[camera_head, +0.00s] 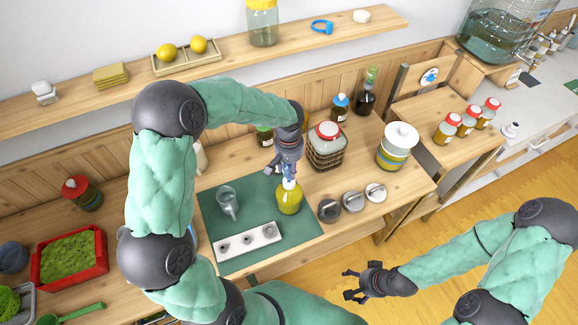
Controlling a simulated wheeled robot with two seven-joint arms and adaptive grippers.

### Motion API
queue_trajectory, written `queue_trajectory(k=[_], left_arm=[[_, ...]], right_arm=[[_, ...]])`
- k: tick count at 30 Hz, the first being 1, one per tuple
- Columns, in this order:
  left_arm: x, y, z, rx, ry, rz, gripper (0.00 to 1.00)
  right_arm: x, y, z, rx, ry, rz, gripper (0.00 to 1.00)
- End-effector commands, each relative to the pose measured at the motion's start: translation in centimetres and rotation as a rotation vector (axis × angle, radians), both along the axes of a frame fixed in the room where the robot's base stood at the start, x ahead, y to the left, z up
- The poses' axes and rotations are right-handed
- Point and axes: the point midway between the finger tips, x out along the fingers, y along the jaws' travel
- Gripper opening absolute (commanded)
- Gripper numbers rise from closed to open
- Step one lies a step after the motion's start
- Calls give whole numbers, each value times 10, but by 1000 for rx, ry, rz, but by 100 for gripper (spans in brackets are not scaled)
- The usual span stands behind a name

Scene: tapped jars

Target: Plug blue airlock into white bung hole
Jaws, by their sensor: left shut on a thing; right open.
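My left gripper (284,168) is shut on the small blue airlock (290,172), only part of which shows below the fingers. It points down over the white bung (289,184) in the neck of a jar of yellow-green liquid (288,200). The airlock's lower end is at or just above the bung; I cannot tell whether it is in the hole. The jar stands upright on a dark green mat (226,263). My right gripper (352,285) is open and empty, away from the table at the lower right.
A white holder with round wells (248,241) and a glass mug (228,200) are on the mat. Several metal lids (353,202) lie right of the jar. A red-lidded jar in a basket (326,150) stands behind it. A blue-capped bottle (340,107) is farther back.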

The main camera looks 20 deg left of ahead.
Motion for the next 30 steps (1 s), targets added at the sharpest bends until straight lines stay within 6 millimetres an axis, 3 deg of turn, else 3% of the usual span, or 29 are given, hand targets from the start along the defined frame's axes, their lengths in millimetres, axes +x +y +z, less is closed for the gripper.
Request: queue_trajectory(k=[30], left_arm=[[0, 0, -18, 0, 0, 0, 2]], right_arm=[[0, 0, -14, 0, 0, 0, 82]])
